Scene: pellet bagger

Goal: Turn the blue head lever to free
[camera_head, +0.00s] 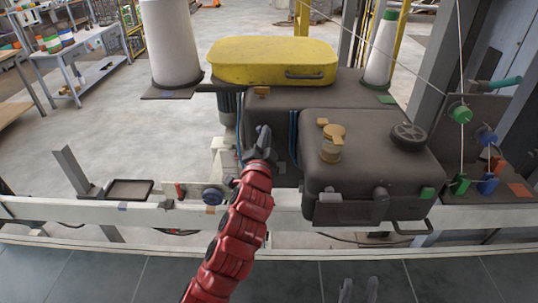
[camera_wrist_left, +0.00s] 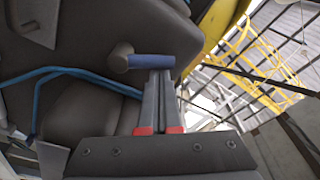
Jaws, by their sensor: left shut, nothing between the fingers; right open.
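The blue head lever (camera_wrist_left: 151,61) shows in the left wrist view as a short blue bar on a dark round hub (camera_wrist_left: 122,57), on the side of the dark machine head. My left gripper (camera_wrist_left: 161,76) is shut and empty, its fingertips right at the blue bar; I cannot tell whether they touch it. In the head view my left gripper (camera_head: 263,138) is at the left side of the dark machine, and the lever cannot be made out there. My right gripper (camera_head: 358,291) is open and empty at the bottom edge, low in front of the machine.
Blue cables (camera_wrist_left: 60,74) run close to the left fingers. The dark machine box (camera_head: 365,170) with a tan knob (camera_head: 332,140) stands right of my left arm. A yellow cover (camera_head: 272,61) lies behind. A pale rail (camera_head: 130,213) crosses in front; floor beyond is open.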

